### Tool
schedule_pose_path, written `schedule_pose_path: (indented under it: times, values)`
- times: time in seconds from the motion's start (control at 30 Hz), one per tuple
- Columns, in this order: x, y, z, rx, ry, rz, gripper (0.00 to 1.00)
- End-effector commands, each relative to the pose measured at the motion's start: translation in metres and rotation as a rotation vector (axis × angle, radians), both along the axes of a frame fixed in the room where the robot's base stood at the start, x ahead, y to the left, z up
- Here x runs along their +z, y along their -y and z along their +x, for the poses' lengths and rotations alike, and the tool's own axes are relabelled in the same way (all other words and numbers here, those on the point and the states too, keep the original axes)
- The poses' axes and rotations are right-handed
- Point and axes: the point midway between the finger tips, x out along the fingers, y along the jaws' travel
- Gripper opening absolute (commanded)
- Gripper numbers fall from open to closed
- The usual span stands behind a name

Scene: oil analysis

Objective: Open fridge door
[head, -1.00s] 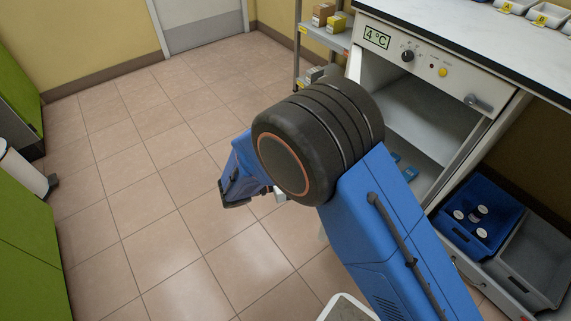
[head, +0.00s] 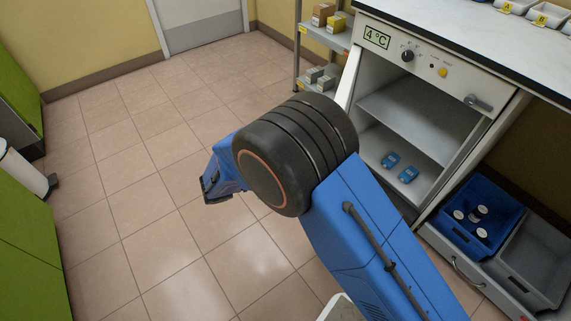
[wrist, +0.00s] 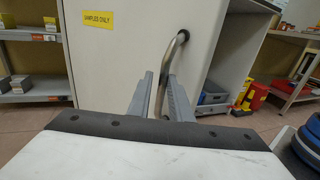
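The fridge (head: 400,56) stands at the right in the head view, showing 4 °C. Its doorway is open, showing a shelf (head: 408,112) and blue items (head: 396,165) on the floor inside. The white door (wrist: 125,55), with a yellow "SAMPLES ONLY" label, fills much of the wrist view. Its curved metal handle (wrist: 178,48) runs down between the two fingers of my gripper (wrist: 160,80). The fingers are apart, with a gap showing around the handle; contact is not clear. In the head view my arm hides most of the door.
A drawer with a blue crate (head: 476,212) of white-capped bottles and a grey crate (head: 545,262) sits at right of the fridge. A shelf rack (head: 318,90) stands behind. Green cabinets (head: 28,240) line the left. The tiled floor between is clear.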

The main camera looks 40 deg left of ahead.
Motion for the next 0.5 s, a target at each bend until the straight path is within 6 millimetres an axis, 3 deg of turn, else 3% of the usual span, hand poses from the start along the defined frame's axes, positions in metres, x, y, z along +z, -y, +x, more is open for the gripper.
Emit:
schedule_pose_path:
  times: [0.5]
  values:
    - [0.000,-0.026,-0.013,0.000,0.000,0.001,0.18]
